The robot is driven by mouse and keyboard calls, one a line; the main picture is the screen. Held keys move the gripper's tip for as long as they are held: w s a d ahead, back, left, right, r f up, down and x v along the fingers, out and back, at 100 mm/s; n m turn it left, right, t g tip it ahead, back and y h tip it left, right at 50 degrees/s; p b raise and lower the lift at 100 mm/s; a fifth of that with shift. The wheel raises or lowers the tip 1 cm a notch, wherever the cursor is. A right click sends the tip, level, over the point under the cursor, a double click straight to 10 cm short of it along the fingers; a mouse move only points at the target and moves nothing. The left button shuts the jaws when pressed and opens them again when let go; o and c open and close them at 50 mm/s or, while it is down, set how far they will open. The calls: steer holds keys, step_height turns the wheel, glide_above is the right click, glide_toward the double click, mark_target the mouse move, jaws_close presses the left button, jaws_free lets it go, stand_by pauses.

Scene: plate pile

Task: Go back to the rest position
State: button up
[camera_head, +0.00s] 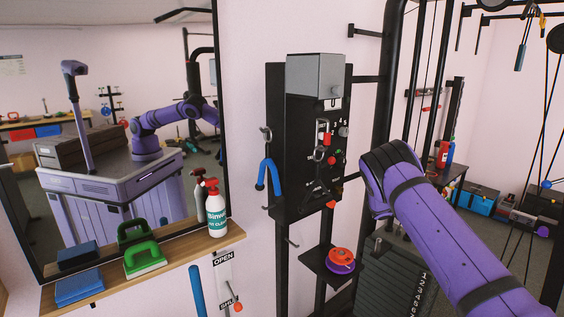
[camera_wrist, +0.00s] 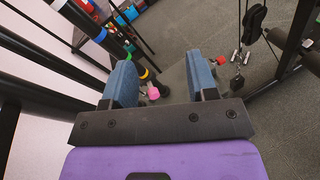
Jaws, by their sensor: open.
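In the wrist view my gripper (camera_wrist: 161,72) is open, its two blue fingers well apart with nothing between them. Below the fingers I see dark grey floor. In the head view my purple arm reaches in from the lower right and bends in front of the black gym frame; my gripper is hidden there. A small pile of round plates, an orange one (camera_head: 341,254) on top of a purple one (camera_head: 341,267), lies on a small black shelf (camera_head: 313,259). My arm is to the right of this pile and apart from it.
A black panel (camera_head: 296,190) with hooks and knobs stands left of my arm. Black posts and cables stand right.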

steer(key=s+a+r+m+g+y, duration=0.2)
steer(key=s+r+m+y, duration=0.3)
steer(key=s+r, duration=0.8)
steer(key=s+a+r+m+g+y, duration=0.25)
steer(key=s+r+m, duration=0.55)
steer(key=s+r, duration=0.5)
steer(key=s+a+r+m+t+y, duration=0.1)
steer(key=s+a, duration=0.4)
steer(key=s, duration=0.6)
steer(key=s+a+r+m+t+y, duration=0.2)
steer(key=s+a, duration=0.4)
steer(key=s, duration=0.5)
steer(key=s+a+r+m+t+y, duration=0.1)
steer(key=s+a+r+m+y, duration=0.1)
steer(key=s, duration=0.9)
steer(key=shift+s+a+r+m+y, duration=0.3)
steer(key=shift+a+r+y, duration=0.25)
steer(key=shift+a+y, duration=0.95)
steer(key=shift+a+h, duration=0.2)
steer(key=shift+h, duration=0.05)
steer(key=shift+c, duration=0.2)
